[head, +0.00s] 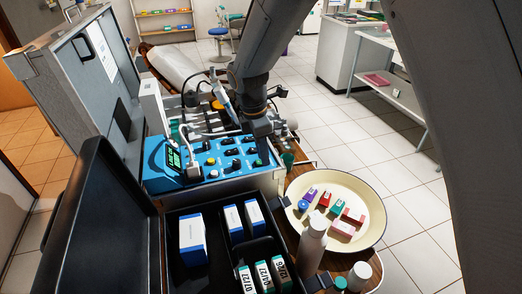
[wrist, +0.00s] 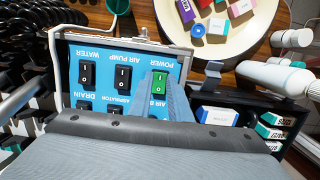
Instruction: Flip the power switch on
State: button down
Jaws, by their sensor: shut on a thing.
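The blue control panel (head: 205,160) faces up on the dental unit in the head view. In the wrist view the panel (wrist: 97,60) appears upside down. The green power switch (wrist: 160,80) sits by the POWER label at the panel's right side. My gripper (wrist: 163,92) is shut on the power switch, with its narrow blue-grey fingers close around it. In the head view my gripper (head: 262,156) reaches down to the panel's right end, and the arm hides the switch there.
Black WATER (wrist: 86,75) and AIR PUMP (wrist: 122,78) switches are beside the power switch. A cream round tray (head: 366,197) with small boxes stands to the right. An open black case (head: 180,268) lies in front, and a white bottle (head: 311,243) stands beside it.

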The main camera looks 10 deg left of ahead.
aim_at(260, 161)
dwell(0.3)
jog(key=c, duration=1.9)
grip_release()
jog(key=shift+s+a+r+b, duration=0.15)
jog(key=shift+r+b, duration=0.2)
jog(key=shift+r, duration=0.95)
jog(key=shift+s+a+r+b, duration=0.1)
jog(key=shift+r+b, duration=0.2)
jog(key=shift+r, duration=1)
jog(key=shift+s+a+r+b, duration=0.15)
jog(key=shift+r+b, duration=0.2)
jog(key=shift+r, duration=0.95)
jog(key=shift+w, duration=0.15)
jog(key=s+d+f+m+y, duration=0.1)
jog(key=s+d+m, duration=0.1)
jog(key=d+m, duration=0.65)
jog(key=s+d+f+m, duration=0.15)
jog(key=d+m, duration=0.25)
jog(key=d, duration=0.9)
jog(key=s+d+m, duration=0.4)
jog(key=s+d+f+m, duration=0.1)
jog(key=s+d+m, duration=0.2)
jog(key=d, duration=0.1)
jog(key=s+d+f+m, duration=0.1)
jog(key=s+d+m, duration=0.3)
jog(key=shift+s+m+y, duration=0.3)
jog(key=shift+s+m, duration=0.05)
